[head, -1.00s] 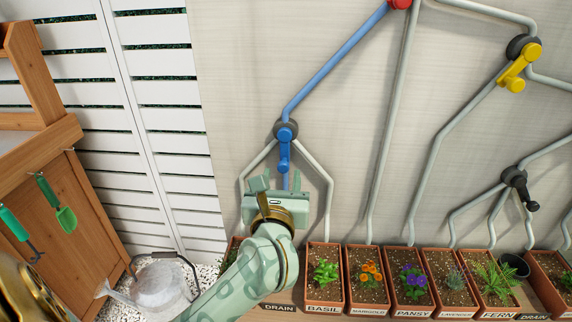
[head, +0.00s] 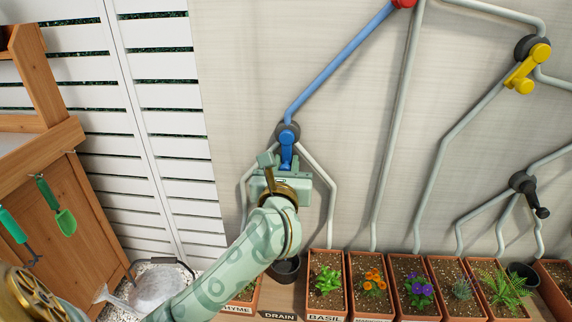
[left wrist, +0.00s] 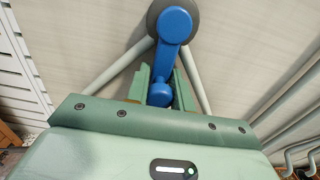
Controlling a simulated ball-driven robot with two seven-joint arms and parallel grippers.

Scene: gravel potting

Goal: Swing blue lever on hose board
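The blue lever (head: 287,149) hangs from a dark round valve hub (head: 288,131) on the hose board (head: 350,130), its handle pointing down. It also shows in the left wrist view (left wrist: 174,35), with its knob end low between my fingers. My left gripper (head: 279,163) is just below and in front of the lever. Its fingers (left wrist: 163,88) stand apart, one on each side of the knob; I cannot tell whether either touches it. The palm hides the lever's lowest end in part. My right gripper is not in view.
A blue pipe (head: 340,65) runs up from the hub to a red valve (head: 404,3). Yellow (head: 527,68) and black (head: 530,194) levers are farther right. Planted pots (head: 327,290) line the shelf below. A wooden bench (head: 50,200) with green tools stands left.

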